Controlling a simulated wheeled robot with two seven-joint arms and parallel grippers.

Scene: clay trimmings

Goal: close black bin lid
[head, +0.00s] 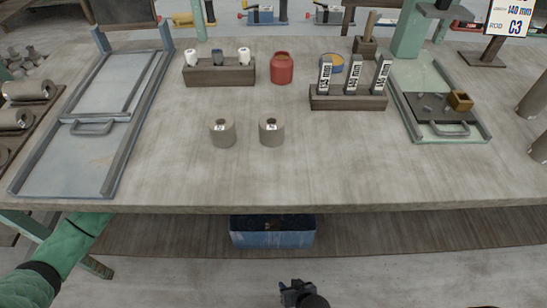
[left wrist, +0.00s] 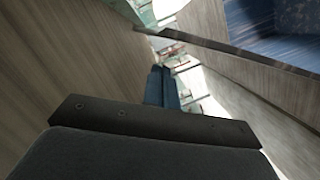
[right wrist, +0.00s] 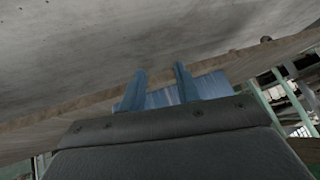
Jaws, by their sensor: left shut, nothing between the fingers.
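My left gripper is hidden in the head view. In the left wrist view its fingers (left wrist: 160,75) are together and empty, left of a dark-edged blue thing (left wrist: 275,48), possibly the bin.
The grey table (head: 330,180) overhangs the bin and hides the space beneath. On it are two clay rolls (head: 222,132), a red jar (head: 281,68), wooden racks (head: 347,101) and a blue-grey tray (head: 65,165). The floor in front of the bin (head: 200,270) is clear.

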